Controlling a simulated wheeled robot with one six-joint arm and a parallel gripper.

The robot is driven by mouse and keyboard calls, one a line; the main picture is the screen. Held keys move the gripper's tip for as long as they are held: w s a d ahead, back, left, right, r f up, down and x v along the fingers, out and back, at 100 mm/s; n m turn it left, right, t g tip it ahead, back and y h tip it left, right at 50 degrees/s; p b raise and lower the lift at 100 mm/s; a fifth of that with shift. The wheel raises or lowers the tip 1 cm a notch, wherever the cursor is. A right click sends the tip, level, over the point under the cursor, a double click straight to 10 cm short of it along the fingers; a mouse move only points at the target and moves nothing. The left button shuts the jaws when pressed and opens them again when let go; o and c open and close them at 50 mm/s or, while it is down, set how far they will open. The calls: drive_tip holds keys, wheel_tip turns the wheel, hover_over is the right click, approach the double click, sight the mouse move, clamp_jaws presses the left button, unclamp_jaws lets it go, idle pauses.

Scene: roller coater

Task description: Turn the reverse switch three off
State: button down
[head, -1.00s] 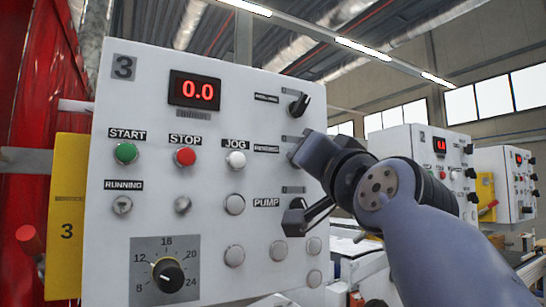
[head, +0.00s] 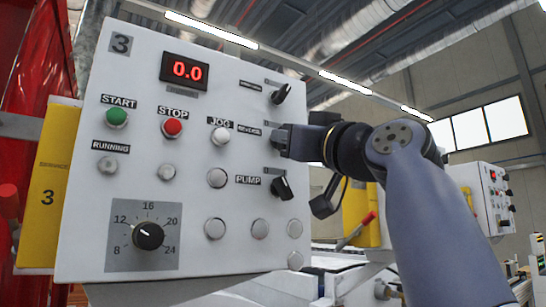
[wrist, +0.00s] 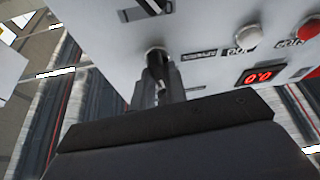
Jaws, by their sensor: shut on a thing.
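Panel three (head: 90,195) is a white control box marked "3". Its reverse label (head: 249,132) is in the right column, between an upper black switch (head: 281,94) and the black pump switch (head: 283,188). My gripper (head: 283,140) reaches in from the right at the reverse row and covers the reverse switch in the head view. In the wrist view, the dark reverse switch (wrist: 154,57) shows between my gripper's fingers (wrist: 163,85), which are shut on it. Its exact angle is largely hidden.
The panel shows a red "0.0" display (head: 186,71), green start button (head: 117,117), red stop button (head: 172,128), white jog button (head: 220,136) and black dial (head: 148,236). Another similar panel (head: 492,195) stands at the right, behind my arm.

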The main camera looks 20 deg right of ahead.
drive_tip(key=shift+n+g+y, duration=0.55)
drive_tip(key=shift+n+y, duration=0.15)
drive_tip(key=shift+n, duration=0.85)
drive_tip(key=shift+n+g+y, duration=0.55)
drive_tip(key=shift+n+y, duration=0.15)
drive_tip(key=shift+n, duration=0.85)
drive_tip(key=c, duration=1.4)
unclamp_jaws()
drive_tip(key=shift+c, duration=0.2)
drive_tip(key=shift+d, duration=0.1)
drive_tip(key=b+v, duration=0.4)
drive_tip(key=v, duration=0.6)
drive_tip(key=shift+s+f+b, duration=0.15)
drive_tip(key=shift+s+b, duration=0.15)
drive_tip(key=shift+b, duration=0.05)
drive_tip(key=shift+w, duration=0.1)
